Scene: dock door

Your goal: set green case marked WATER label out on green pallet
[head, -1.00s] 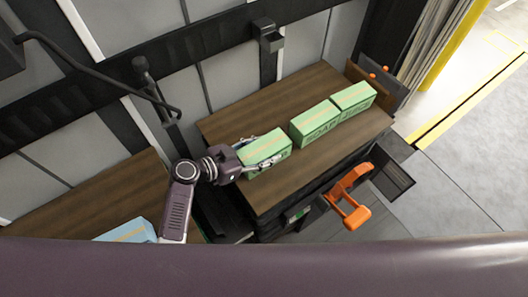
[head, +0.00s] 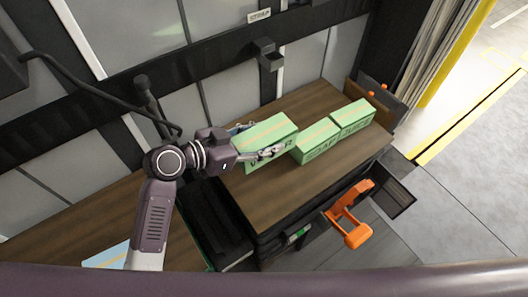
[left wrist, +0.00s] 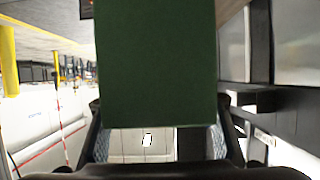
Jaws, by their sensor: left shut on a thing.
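A green case (head: 268,131) with a tan strip along its top is in my left gripper (head: 257,141). Its side lettering is partly covered by a finger; a W and an R show, consistent with WATER. The fingers are shut on its two sides, and it appears raised above the brown wooden deck (head: 270,195). In the left wrist view its dark green face (left wrist: 155,65) fills the upper middle. Two more green cases stand on the deck to the right: one marked SOAP (head: 317,141) and one with unclear lettering (head: 352,118). My right gripper is out of view.
A second brown deck (head: 85,210) at left carries a light blue case (head: 106,258). A dark gap separates the decks. A small green label (head: 298,233) is on the right deck's front. An orange handle (head: 350,213) stands before it. The deck's near part is bare.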

